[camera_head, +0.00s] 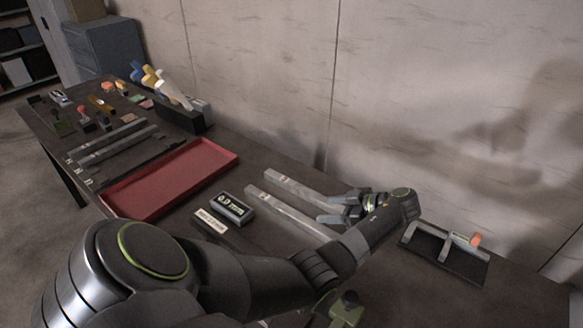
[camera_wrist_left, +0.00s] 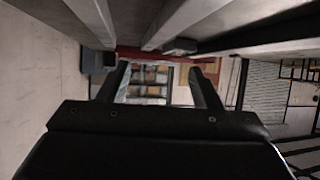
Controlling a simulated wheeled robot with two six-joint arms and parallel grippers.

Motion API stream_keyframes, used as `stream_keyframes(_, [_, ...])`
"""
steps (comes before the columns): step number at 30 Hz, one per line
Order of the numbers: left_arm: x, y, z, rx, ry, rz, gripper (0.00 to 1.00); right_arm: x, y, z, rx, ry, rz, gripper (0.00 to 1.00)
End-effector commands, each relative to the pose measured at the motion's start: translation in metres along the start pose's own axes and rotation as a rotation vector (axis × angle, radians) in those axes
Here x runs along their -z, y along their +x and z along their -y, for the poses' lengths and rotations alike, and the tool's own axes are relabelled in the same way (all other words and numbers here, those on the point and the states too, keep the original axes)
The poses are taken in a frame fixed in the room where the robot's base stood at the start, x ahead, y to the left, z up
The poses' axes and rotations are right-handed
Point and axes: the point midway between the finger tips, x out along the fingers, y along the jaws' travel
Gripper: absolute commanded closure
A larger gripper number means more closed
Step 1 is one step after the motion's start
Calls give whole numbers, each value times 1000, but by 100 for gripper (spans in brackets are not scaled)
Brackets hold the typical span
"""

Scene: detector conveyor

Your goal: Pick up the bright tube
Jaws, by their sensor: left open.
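Two long pale grey tubes lie side by side on the dark table in the head view, a far one (camera_head: 298,188) and a near one (camera_head: 288,213). I cannot tell for sure which is the bright tube. My left gripper (camera_head: 327,209) is open at the right end of these tubes, with its fingers pointing left along them. Nothing shows between its fingers. In the left wrist view the left gripper (camera_wrist_left: 158,68) has its fingers apart, and long pale bars (camera_wrist_left: 185,22) run across the top of the picture. My right gripper is not in view.
A red tray (camera_head: 172,180) lies left of the tubes. A small digital display (camera_head: 232,207) and a white label (camera_head: 210,221) stand near them. A dark stand (camera_head: 445,252) is at the right. More bars (camera_head: 112,143) and several small items lie at the far left. A wall bounds the back.

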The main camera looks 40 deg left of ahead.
Motion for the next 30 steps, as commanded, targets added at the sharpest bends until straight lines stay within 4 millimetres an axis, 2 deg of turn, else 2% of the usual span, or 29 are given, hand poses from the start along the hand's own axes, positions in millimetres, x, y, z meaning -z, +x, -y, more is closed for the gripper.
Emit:
stream_keyframes(1, [-5,13,0,1,-4,-1,42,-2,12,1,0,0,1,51])
stream_keyframes(6, [-5,41,0,1,-2,-1,42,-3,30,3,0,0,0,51])
stream_keyframes(12, [-3,65,0,1,-2,-1,42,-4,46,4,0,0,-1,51])
stream_keyframes(22, [-2,80,0,0,-1,-1,42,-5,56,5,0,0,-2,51])
stream_keyframes(27, [-3,105,2,1,0,-3,42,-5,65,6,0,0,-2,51])
stream_keyframes(30, [1,117,2,2,2,-2,42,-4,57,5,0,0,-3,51])
